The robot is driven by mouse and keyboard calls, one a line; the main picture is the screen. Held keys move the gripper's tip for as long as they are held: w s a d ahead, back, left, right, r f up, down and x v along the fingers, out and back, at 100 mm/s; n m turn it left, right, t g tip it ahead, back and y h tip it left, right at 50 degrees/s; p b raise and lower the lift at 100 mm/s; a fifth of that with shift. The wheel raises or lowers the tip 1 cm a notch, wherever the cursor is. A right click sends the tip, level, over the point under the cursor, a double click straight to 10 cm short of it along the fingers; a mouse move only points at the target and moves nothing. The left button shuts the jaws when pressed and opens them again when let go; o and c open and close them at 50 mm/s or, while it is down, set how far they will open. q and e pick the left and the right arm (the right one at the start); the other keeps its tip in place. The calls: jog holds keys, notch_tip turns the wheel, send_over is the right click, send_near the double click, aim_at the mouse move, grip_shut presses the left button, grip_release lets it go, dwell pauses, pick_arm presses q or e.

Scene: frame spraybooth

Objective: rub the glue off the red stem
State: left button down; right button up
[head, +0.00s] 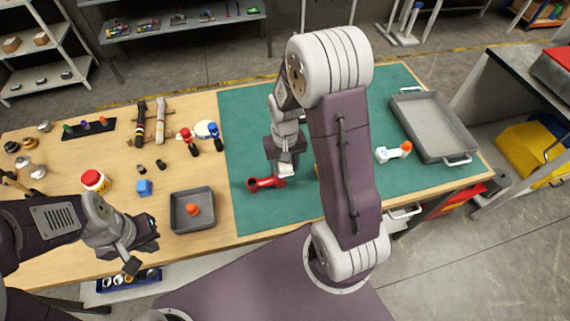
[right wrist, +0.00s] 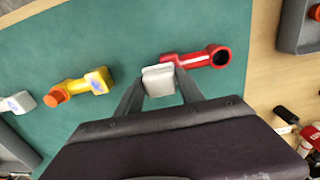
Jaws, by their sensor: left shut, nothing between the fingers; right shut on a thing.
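The red stem (head: 262,184) lies on the green mat (head: 245,130), its round open end to the left in the head view. It also shows in the right wrist view (right wrist: 200,59), open end to the right. My right gripper (head: 286,168) is shut on a small whitish pad (right wrist: 159,80). The pad is at the stem's end away from the opening and overlaps it in the picture; whether they touch I cannot tell. I make out no glue on the stem. My left gripper (head: 142,248) is shut and empty near the table's front edge, left of the grey bin.
A yellow stem (right wrist: 88,84) with an orange end and a white one (head: 389,154) lie on the mat. A grey tray (head: 428,128) stands at right, a small grey bin (head: 178,219) holding an orange piece at left. Bottles and tools crowd the left table.

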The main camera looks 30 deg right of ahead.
aim_at(273, 178)
jog(key=shift+f+b, duration=0.65)
jog(key=shift+f, duration=0.35)
jog(key=a, duration=0.3)
jog(key=shift+w+a+r+p, duration=0.1)
jog(key=shift+w+r+p, duration=0.1)
jog(key=shift+w+p, duration=0.2)
jog(key=shift+a, duration=0.4)
jog(key=shift+f, duration=0.2)
jog(key=shift+s+d+r+p, duration=0.1)
jog(key=shift+s+d+p, duration=0.1)
jog(key=shift+d, duration=0.85)
jog(key=shift+s+d+p, duration=0.2)
jog(key=shift+d, duration=0.8)
